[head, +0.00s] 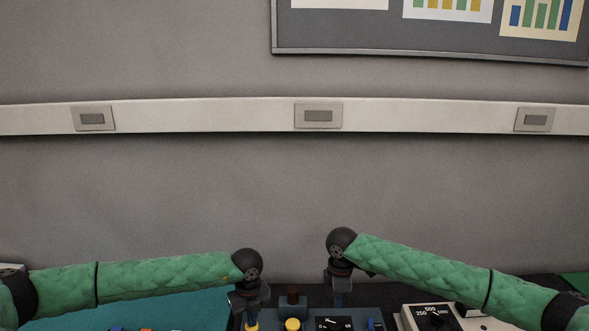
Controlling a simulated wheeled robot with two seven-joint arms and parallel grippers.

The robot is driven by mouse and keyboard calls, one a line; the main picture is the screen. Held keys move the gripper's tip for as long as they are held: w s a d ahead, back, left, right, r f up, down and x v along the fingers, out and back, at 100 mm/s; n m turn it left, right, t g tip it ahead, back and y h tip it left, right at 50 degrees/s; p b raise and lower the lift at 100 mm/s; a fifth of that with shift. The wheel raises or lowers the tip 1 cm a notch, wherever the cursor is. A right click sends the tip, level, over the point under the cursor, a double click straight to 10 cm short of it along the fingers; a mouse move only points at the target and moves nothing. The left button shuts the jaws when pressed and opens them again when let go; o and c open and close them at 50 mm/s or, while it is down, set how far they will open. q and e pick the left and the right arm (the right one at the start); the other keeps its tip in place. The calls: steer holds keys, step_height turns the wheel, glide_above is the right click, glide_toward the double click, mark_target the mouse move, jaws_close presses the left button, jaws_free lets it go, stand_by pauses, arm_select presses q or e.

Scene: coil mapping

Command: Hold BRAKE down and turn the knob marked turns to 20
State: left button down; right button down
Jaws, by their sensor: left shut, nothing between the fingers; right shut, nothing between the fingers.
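My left gripper (250,312) points down at the bottom of the head view, over the left part of a blue console (370,314). A small yellow part shows right at its tip; I cannot tell whether they touch. My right gripper (338,299) points down behind a black dial (334,323) on the console. Both grippers look shut and empty. The console is cut off by the lower edge. I cannot read a BRAKE or turns label.
A pale instrument box (408,317) with a black knob (437,318) and a scale showing 250 and 500 stands to the right. A teal mat (180,312) lies at the left. A wall with a socket rail (220,115) and a chart board (340,30) rises behind.

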mark_target(336, 323)
arm_select(q)
steer(key=shift+f, duration=1)
arm_select(e)
steer(key=c, duration=1.3)
jaws_free()
steer(key=o, duration=0.4)
steer(key=shift+s+f, duration=0.1)
steer(key=shift+f, duration=0.05)
steer(key=shift+o, duration=1.1)
steer(key=shift+a+r, duration=0.2)
steer(key=shift+a, duration=0.05)
steer(key=f+n, duration=0.1)
steer(key=f, duration=0.2)
steer(key=f+n, duration=0.2)
steer(key=f, duration=0.1)
steer(key=f+n, duration=0.1)
steer(key=f, duration=0.2)
steer(key=shift+d+f, duration=0.15)
steer(key=shift+d, duration=0.1)
steer(key=shift+c, duration=0.4)
